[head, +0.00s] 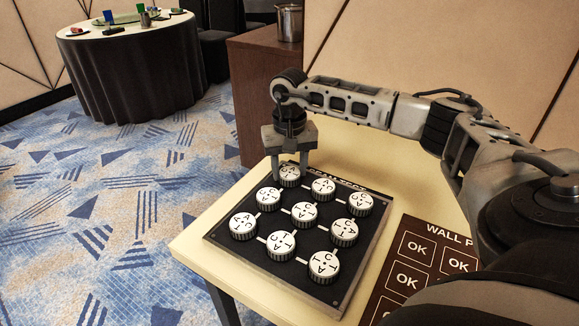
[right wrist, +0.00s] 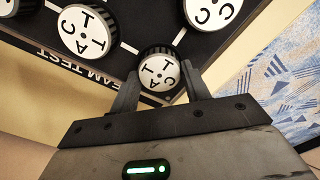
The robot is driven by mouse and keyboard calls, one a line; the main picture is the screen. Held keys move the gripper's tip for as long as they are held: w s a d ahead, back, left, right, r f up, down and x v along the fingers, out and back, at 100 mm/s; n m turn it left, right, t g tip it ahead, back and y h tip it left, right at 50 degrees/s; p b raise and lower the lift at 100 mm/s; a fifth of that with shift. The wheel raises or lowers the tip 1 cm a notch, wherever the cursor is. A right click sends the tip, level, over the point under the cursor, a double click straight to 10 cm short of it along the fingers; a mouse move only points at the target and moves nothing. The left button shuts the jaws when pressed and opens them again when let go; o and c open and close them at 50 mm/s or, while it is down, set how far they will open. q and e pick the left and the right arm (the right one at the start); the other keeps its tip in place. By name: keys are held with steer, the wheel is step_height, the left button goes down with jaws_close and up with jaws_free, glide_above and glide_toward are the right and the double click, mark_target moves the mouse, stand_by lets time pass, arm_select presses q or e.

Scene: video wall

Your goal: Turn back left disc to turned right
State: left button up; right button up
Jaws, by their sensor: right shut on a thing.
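The back left disc (head: 289,174) is a white lettered dial with a dark ribbed rim, on the black board (head: 222,232). My right gripper (head: 290,165) points down over it from above. In the right wrist view the two fingers (right wrist: 158,88) stand on either side of the disc (right wrist: 158,76) and are shut on its rim. The letters T, C, A and T show on its face there. In the head view the gripper partly hides the disc's far side. My left gripper is in neither view.
Several other lettered discs, such as the middle one (head: 304,214), sit on the board, joined by white lines. A dark red panel with OK boxes (head: 412,262) lies to the right on the cream table (head: 196,250). A brown cabinet (head: 255,85) stands behind. A round table (head: 130,65) is farther off.

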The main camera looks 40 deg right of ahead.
mark_target(290, 172)
steer(key=o, duration=1)
step_height(290, 172, up, 16)
steer(key=p, duration=0.1)
steer(key=shift+s, duration=0.1)
stand_by(0.4)
